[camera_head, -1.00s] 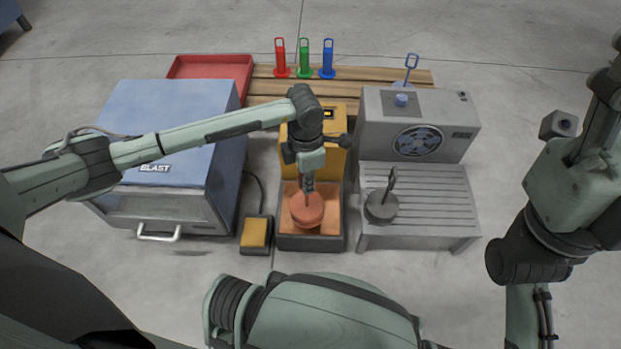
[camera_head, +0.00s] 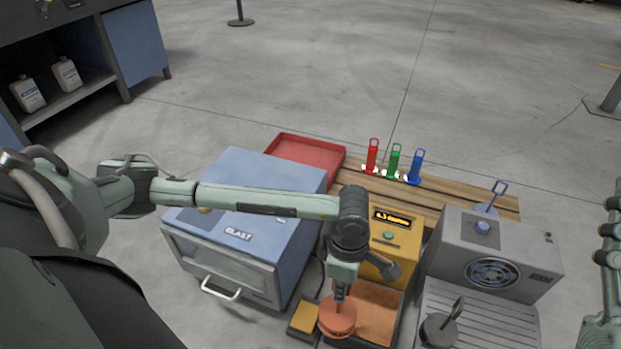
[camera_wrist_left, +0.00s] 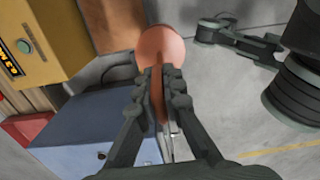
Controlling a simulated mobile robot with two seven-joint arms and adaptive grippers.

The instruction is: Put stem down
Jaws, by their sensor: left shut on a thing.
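In the left wrist view the disc (camera_wrist_left: 161,45) shows beyond the closed fingers (camera_wrist_left: 156,75).
A blue blast cabinet (camera_head: 250,205) stands left, with a yellow pedal (camera_head: 304,317) near the tray. A yellow box (camera_head: 395,240) is behind the tray. A grey fan unit (camera_head: 495,255) with a slatted deck holding a grey stemmed disc (camera_head: 438,330) stands right. A red tray (camera_head: 305,160) lies behind.

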